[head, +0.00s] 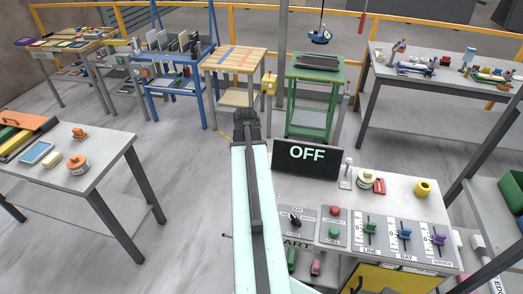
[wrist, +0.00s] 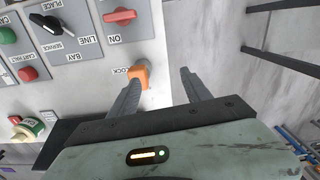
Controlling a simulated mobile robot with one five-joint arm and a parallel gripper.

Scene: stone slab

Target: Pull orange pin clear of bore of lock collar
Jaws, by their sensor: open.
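An orange block-like piece (wrist: 140,74), which looks like the orange pin's head, sits at the panel's edge beside a label reading LOCK in the wrist view. I cannot make out the collar or its bore apart from it. My gripper (wrist: 161,76) is open, with its two dark fingers apart and nothing between them. The left finger's tip overlaps the orange piece in the picture; I cannot tell whether they touch. In the head view my arm covers the panel's left side, and the pin is not seen there.
The panel carries a red switch (wrist: 120,15), a black rotary knob (wrist: 47,22) and a red knob (wrist: 28,74). Open floor (head: 185,185) lies left of my arm.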

